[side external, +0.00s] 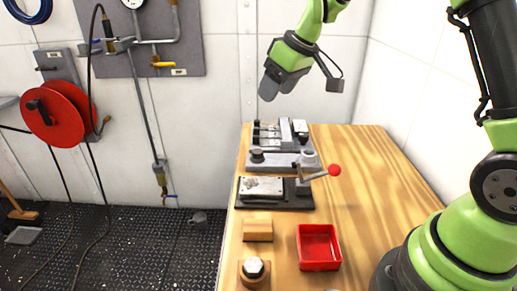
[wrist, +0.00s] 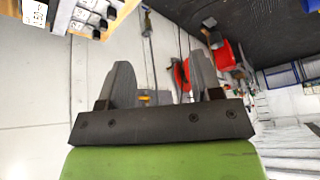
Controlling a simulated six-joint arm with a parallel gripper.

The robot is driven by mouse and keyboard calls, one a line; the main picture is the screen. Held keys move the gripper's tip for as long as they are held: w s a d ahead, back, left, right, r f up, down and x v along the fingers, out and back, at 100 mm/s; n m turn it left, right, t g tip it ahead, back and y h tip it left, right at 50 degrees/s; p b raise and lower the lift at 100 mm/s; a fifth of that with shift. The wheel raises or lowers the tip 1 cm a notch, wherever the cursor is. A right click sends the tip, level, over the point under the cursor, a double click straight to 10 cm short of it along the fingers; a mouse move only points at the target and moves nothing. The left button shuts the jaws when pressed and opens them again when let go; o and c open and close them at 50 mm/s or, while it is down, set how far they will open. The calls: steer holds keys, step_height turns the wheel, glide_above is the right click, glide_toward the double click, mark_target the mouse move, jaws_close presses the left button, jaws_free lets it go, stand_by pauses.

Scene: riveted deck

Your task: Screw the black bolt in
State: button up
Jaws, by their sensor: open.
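My gripper (side external: 277,85) is raised above the far end of the wooden bench, with nothing between its fingers. In the wrist view its two grey fingers (wrist: 164,80) stand wide apart. A small black, bolt-like piece (side external: 257,156) stands on the left of a grey metal fixture (side external: 283,161), below my gripper and well apart from it. A dark hex-headed piece with a pale, shiny top (side external: 254,267) stands on a wooden block at the near left. I cannot tell which of these is the black bolt. The wrist view shows neither clearly.
A dark vise-like fixture (side external: 274,194) with a red-knobbed lever (side external: 334,170) sits mid-bench. A red tray (side external: 318,247) and a wooden block (side external: 257,230) are nearer. The bench's right side is clear. A red hose reel (side external: 56,112) hangs on the wall.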

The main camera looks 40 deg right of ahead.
steer(key=n, duration=0.2)
glide_toward(257, 151)
steer(key=shift+g, duration=0.3)
steer(key=x, duration=0.9)
steer(key=shift+w+r, duration=0.15)
steer(key=shift+w, duration=0.1)
steer(key=c, duration=0.9)
steer(key=shift+m+h, duration=0.3)
steer(key=shift+m, duration=0.4)
steer(key=shift+c, duration=0.2)
steer(key=o, duration=0.9)
steer(key=shift+o, duration=0.2)
